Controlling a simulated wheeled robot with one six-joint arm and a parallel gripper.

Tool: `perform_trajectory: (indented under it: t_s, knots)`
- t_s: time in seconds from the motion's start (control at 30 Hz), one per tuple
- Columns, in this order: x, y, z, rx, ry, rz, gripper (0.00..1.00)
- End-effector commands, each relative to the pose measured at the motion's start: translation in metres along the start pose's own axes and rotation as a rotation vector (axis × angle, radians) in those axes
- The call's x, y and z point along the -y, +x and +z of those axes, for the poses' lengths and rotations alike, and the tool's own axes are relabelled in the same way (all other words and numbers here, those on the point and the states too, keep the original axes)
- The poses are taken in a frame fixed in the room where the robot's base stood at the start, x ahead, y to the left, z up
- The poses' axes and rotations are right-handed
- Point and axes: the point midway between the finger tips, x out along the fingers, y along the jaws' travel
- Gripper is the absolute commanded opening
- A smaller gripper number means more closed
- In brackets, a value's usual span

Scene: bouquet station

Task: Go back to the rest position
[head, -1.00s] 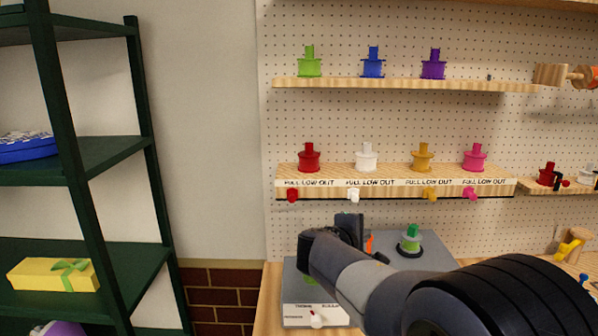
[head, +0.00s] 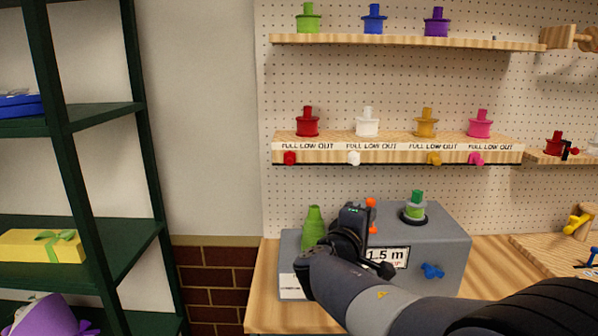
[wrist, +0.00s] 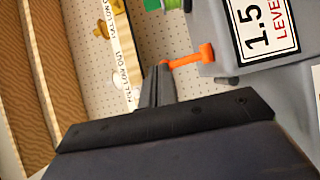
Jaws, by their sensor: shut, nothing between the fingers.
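My gripper (head: 366,214) is over the grey machine (head: 445,243) on the wooden bench in the head view, with my arm reaching in from the lower right. Its fingers are together with nothing between them in the wrist view (wrist: 158,84). The orange lever (wrist: 190,57) shows just beyond the fingertips there; whether they touch it I cannot tell. In the head view the orange lever (head: 371,203) is partly hidden behind my gripper. A green cone-shaped piece (head: 313,228) stands left of my gripper, and a green spool (head: 415,206) sits on the machine to the right.
A labelled shelf (head: 398,153) with red, white, yellow and pink spools and knobs is above the machine. A higher shelf (head: 405,41) holds green, blue and purple spools. A dark green rack (head: 100,120) stands at left. A blue knob (head: 432,271) is on the machine's front.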

Motion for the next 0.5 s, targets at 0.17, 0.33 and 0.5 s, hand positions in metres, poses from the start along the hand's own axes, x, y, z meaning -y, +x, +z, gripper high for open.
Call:
perform_trajectory:
  t_s: [0.17, 0.33, 0.5]
  knots:
    - [0.010, -0.005, 0.003, -0.001, 0.045, 0.070, 0.00]
    - [0.015, -0.009, 0.005, -0.001, 0.092, 0.144, 0.00]
    - [0.021, -0.013, 0.008, -0.001, 0.142, 0.219, 0.00]
